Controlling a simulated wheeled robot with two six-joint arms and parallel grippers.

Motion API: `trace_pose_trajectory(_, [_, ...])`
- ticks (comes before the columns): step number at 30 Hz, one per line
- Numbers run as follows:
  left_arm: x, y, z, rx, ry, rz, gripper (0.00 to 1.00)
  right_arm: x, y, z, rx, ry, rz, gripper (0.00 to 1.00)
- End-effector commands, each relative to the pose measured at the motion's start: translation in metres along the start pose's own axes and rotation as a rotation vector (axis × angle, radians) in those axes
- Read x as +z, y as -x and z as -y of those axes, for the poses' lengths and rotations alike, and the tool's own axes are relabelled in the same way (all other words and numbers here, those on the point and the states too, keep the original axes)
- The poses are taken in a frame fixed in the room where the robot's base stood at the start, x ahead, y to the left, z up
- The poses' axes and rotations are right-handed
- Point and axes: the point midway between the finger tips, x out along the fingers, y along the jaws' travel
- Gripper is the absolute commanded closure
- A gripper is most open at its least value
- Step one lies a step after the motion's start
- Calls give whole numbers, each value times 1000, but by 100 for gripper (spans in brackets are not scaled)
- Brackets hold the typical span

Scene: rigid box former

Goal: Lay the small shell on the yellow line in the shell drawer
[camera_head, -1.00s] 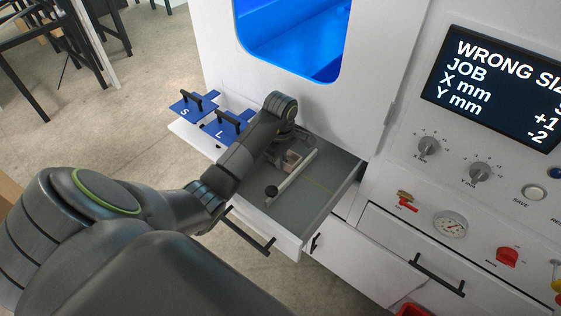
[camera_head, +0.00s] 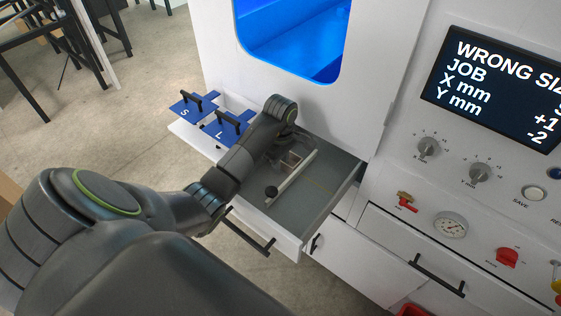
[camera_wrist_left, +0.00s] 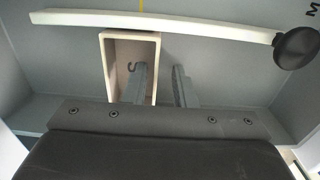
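The small shell (camera_wrist_left: 118,60), a cream open-topped rectangular frame, stands in the grey shell drawer (camera_head: 312,205). In the head view the shell (camera_head: 292,160) is partly hidden by my left wrist. My left gripper (camera_wrist_left: 161,76) is open over it: one finger is inside the shell and the other outside, beyond its right wall. Gaps show between that wall and the fingers. The shell's far end is at or very near a pale bar (camera_wrist_left: 200,26). The yellow line (camera_wrist_left: 141,5) shows just beyond the bar and faintly on the drawer floor (camera_head: 318,186). My right gripper is out of view.
The bar carries a black knob (camera_head: 271,192). The drawer floor right of the bar is clear. Blue plates marked S (camera_head: 187,110) and L (camera_head: 219,132) with black handles stand behind on a white shelf. The screen (camera_head: 500,85) shows "WRONG SIZ", cut off.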

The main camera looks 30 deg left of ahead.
Motion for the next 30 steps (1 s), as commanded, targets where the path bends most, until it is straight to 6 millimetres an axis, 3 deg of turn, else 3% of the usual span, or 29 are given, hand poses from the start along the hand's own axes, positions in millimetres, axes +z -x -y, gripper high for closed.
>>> trace_pose_trajectory(5, [-1,25,-1,6,-1,-2,76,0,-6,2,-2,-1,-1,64])
trace_pose_trajectory(9, [0,61,0,1,1,-1,76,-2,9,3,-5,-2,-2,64])
trace_pose_trajectory(12, [0,74,0,0,1,0,76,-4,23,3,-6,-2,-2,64])
trace_pose_trajectory(21, [0,107,0,0,0,0,76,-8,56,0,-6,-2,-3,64])
trace_pose_trajectory(30, [0,121,0,0,0,0,76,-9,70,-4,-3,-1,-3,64])
